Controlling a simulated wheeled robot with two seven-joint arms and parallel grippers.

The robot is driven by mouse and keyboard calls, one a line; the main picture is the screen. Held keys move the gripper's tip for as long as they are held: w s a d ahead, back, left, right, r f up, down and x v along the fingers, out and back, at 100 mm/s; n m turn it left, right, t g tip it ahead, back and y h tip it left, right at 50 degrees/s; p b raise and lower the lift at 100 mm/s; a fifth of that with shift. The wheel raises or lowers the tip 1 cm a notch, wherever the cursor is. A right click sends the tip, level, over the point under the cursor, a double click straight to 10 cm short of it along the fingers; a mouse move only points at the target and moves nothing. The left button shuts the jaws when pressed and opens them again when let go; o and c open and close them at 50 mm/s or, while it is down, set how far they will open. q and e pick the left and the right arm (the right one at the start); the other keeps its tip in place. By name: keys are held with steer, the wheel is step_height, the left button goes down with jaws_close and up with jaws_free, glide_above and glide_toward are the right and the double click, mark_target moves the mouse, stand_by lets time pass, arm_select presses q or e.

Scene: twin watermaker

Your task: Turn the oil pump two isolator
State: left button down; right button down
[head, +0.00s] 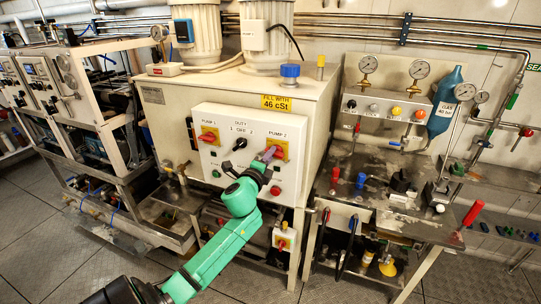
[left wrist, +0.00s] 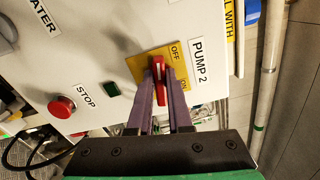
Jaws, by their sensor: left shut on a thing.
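The oil pump two isolator is a red handle (left wrist: 159,68) on a yellow plate (left wrist: 138,66) marked OFF and ON, beside the PUMP 2 label. In the head view its yellow plate (head: 281,147) is on the right of the white control panel (head: 232,118). My left gripper (head: 270,154) reaches the panel from below and hides part of the handle. In the left wrist view the purple fingers of my left gripper (left wrist: 160,78) are shut on the handle, one on each side. I cannot tell exactly which mark the handle points to. My right gripper is not in view.
A similar red pump one switch (head: 207,137) and a black duty knob (head: 239,144) are left of the handle. A red STOP button (left wrist: 61,107) and a green button (left wrist: 112,89) are close by. A workbench (head: 345,190) with valves and gauges stands right.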

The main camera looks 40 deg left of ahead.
arm_select(q)
steer(key=shift+f+n, duration=0.15)
steer(key=shift+n, duration=1.05)
steer(key=c, duration=0.8)
jaws_free()
steer(key=shift+c, duration=0.2)
steer(key=b+v, duration=0.3)
steer(key=v, duration=1.1)
steer(key=shift+s, duration=0.3)
steer(key=shift+d, duration=0.1)
